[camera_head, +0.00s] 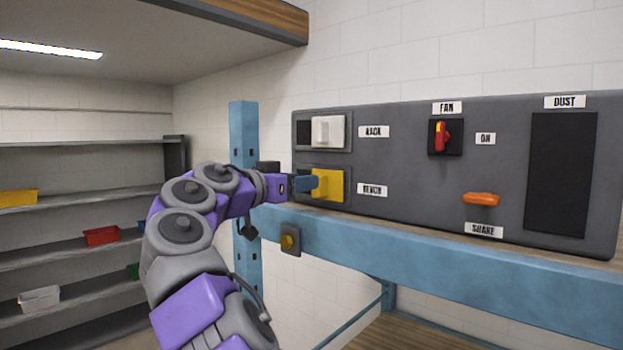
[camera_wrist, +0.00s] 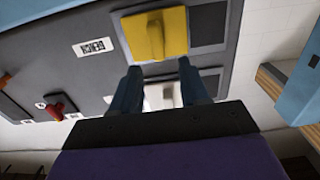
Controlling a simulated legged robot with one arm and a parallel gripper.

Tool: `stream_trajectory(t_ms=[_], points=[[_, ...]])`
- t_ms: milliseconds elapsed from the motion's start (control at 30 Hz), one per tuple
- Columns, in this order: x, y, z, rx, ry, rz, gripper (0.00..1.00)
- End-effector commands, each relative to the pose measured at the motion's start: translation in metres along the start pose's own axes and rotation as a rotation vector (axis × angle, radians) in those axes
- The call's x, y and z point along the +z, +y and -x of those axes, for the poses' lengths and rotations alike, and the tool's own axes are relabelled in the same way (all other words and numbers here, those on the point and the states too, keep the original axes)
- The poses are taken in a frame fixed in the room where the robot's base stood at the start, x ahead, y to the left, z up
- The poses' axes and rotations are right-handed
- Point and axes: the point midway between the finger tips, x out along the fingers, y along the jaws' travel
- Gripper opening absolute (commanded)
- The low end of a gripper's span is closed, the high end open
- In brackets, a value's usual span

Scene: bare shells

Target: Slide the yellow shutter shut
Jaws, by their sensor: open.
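The yellow shutter (camera_head: 329,185) sits in the lower left slot of the grey panel (camera_head: 400,130), beside the label BENCH. It is a square plate with a raised grip. Dark slot shows to its left in the head view. In the wrist view the yellow shutter (camera_wrist: 152,34) is just beyond the fingertips, with dark slot to its right. My gripper (camera_head: 305,183) points at the panel, its fingers overlapping the shutter's left part in the head view. In the wrist view my gripper (camera_wrist: 157,78) is open, with two blue fingers apart and no shutter between them. Contact is unclear.
A white shutter (camera_head: 328,130) sits in the slot above. A red and yellow fan switch (camera_head: 440,136), an orange handle (camera_head: 481,199) and a dark rectangle (camera_head: 560,170) lie to the right. A blue beam (camera_head: 430,255) runs below the panel; a blue post (camera_head: 244,140) stands left.

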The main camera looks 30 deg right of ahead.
Motion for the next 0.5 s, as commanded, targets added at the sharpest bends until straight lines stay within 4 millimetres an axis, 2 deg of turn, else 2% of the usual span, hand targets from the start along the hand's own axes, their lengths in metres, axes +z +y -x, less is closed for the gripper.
stream_trajectory(t_ms=[200,500], points=[[-0.001,0.0,-0.032,0.002,0.0,0.0,0.45],[0.0,0.0,-0.044,0.0,0.0,0.0,0.45]])
